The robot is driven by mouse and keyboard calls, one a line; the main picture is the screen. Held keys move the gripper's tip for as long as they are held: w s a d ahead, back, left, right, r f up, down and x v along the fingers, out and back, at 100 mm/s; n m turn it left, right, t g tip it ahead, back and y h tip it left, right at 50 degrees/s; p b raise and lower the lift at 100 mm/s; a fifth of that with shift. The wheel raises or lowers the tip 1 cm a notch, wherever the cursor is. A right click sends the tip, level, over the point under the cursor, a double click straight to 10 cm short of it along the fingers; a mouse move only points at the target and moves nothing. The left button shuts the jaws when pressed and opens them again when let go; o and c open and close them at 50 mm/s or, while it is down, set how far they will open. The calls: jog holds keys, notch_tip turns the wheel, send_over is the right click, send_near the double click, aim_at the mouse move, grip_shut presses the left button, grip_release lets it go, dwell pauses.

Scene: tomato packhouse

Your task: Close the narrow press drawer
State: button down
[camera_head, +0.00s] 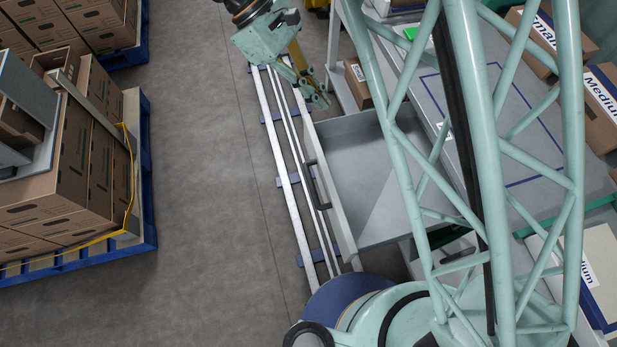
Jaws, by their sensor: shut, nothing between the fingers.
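The drawer (372,171) is pulled out from under the grey workbench on the right. It is a shallow grey tray, and the part I can see inside looks empty. Its front panel (337,213) faces left, over the floor rails, and carries a dark bar handle (318,184). My gripper (318,98) is at the upper middle, beyond the drawer's far front corner. It is shut and empty, pointing down and to the right. It looks apart from the drawer, but the depth between them is hard to judge. My lattice column hides the drawer's right side.
White floor rails (283,150) run along the drawer's front. Strapped cartons (60,190) stand on a blue pallet (147,200) at left. A small cardboard box (358,84) sits beyond the drawer. The bench top (480,110) is on the right. The grey floor (200,130) between is clear.

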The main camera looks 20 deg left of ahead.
aim_at(319, 176)
jog(key=s+a+f+n+t+h+b, duration=0.1)
jog(key=s+a+f+n+t+h, duration=0.3)
jog(key=s+f, duration=0.4)
jog(key=s+a+f+n+t+h+b, duration=0.1)
jog(key=s+a+f+n+t+h, duration=0.2)
jog(key=f, duration=1.3)
jog(key=s+a+n+t, duration=0.1)
jog(key=s+a+t, duration=0.2)
jog(key=s, duration=0.3)
jog(key=shift+a+f+n+t+h, duration=0.3)
jog(key=shift+a+n+h, duration=0.1)
jog(key=shift+a, duration=0.5)
jog(key=shift+d, duration=0.1)
jog(key=b+x, duration=0.2)
jog(key=x, duration=1.1)
jog(key=shift+w+d+r, duration=0.1)
jog(key=shift+d, duration=0.05)
jog(key=shift+w+d, duration=0.1)
jog(key=shift+d, duration=0.1)
jog(key=shift+d, duration=0.1)
